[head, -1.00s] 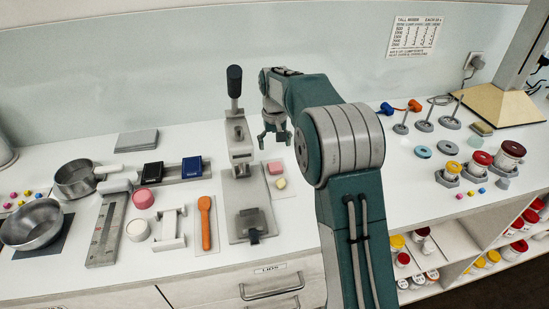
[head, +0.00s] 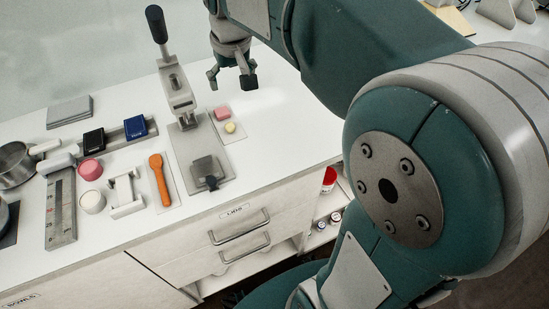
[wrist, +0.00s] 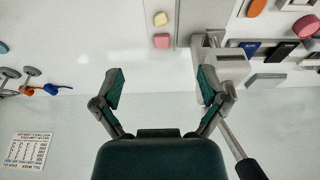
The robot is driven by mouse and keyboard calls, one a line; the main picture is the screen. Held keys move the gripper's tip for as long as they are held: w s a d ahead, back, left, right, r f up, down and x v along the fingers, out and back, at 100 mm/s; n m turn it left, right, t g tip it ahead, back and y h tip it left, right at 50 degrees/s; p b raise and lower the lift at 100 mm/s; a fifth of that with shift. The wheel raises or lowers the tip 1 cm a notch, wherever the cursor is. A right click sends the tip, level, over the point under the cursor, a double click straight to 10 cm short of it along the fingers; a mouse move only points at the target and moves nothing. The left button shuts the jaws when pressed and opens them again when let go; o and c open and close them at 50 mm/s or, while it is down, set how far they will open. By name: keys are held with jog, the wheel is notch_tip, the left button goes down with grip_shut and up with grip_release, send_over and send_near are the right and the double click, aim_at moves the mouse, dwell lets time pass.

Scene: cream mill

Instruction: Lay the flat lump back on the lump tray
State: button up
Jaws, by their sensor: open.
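A pink lump (head: 222,113) and a small yellow lump (head: 230,128) sit close together on a thin pale tray (head: 238,119) to the right of the lever press. Which one is the flat lump I cannot tell. In the wrist view the yellow lump (wrist: 160,19) and the pink lump (wrist: 161,41) show near the top, beyond my fingers. My gripper (head: 231,80) is open and empty, above and behind the lumps in the head view. In the wrist view my gripper (wrist: 160,85) has its fingers wide apart with only bare counter and wall between them.
The lever press (head: 181,100), with its tall dark-knobbed handle, stands close left of my gripper. An orange spoon (head: 159,179), a white stand (head: 126,194), a pink pot (head: 91,169) and a grey scale (head: 61,211) lie further left. The counter right of the lumps is clear.

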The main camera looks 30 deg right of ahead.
jog(key=s+f+t, duration=0.1)
jog(key=s+f, duration=0.1)
jog(key=s, duration=0.7)
jog(key=s+f+t, duration=0.1)
jog(key=s+f, duration=0.1)
jog(key=s, duration=0.8)
jog(key=shift+s+f+t, duration=0.25)
jog(key=shift+f+t, duration=0.1)
jog(key=shift+t, duration=0.05)
